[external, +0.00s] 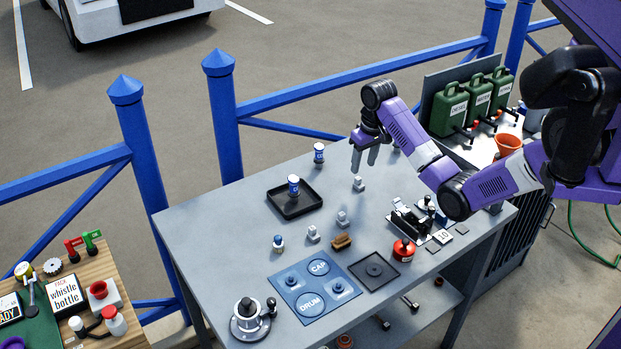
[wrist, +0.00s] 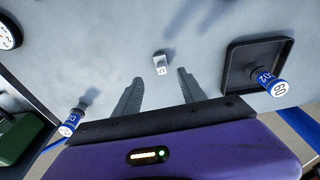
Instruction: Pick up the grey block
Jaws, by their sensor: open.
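A small grey block (external: 358,185) stands on the grey table just below my gripper. In the wrist view the small block (wrist: 160,64) has a pale face with a dark mark, and lies just ahead of the fingertips, near the line between them. My gripper (external: 364,168) is open and empty, fingers pointing down above the table; its two fingers also show in the wrist view (wrist: 160,77). Two similar grey blocks (external: 342,218) (external: 313,234) stand nearer the front of the table.
A black tray (external: 272,200) holds a blue-white can (external: 293,186); another can (external: 319,153) stands behind it. A wooden block (external: 342,242), red pot (external: 403,250) and blue panel (external: 287,281) are toward the front. A black device (external: 412,222) is right of the block.

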